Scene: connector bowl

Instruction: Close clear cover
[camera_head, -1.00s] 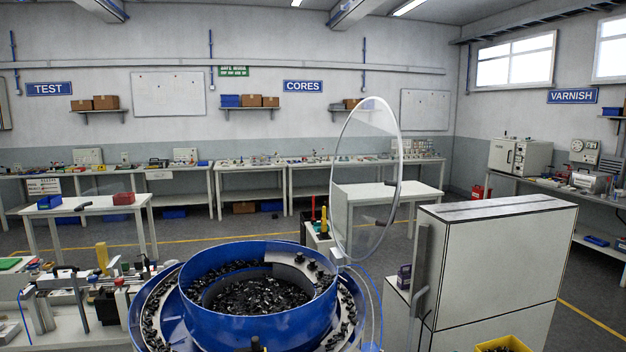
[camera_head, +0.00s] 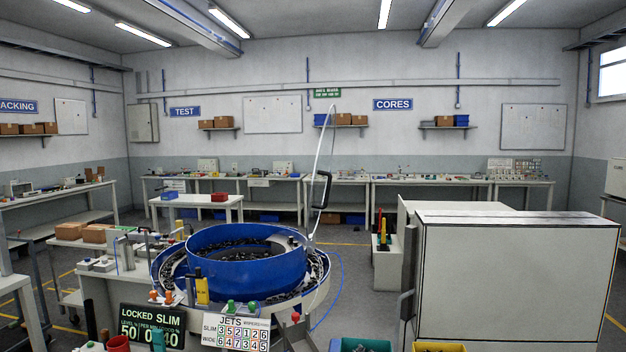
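The clear cover (camera_head: 321,150) stands raised on the right side of the blue bowl (camera_head: 246,271). It is seen nearly edge-on as a thin, almost upright pale rim, leaning slightly right at the top. A dark handle (camera_head: 323,190) sticks out from its right face. The bowl is open at the top, and dark small parts lie inside it and on the track around it. My gripper is not in view.
A large white cabinet (camera_head: 515,275) stands right of the bowl. A green bin (camera_head: 362,345) and a yellow bin (camera_head: 439,347) are at the front. A counter sign (camera_head: 152,328) and a jets board (camera_head: 237,331) stand before the bowl. Grey floor (camera_head: 372,270) lies between bowl and cabinet.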

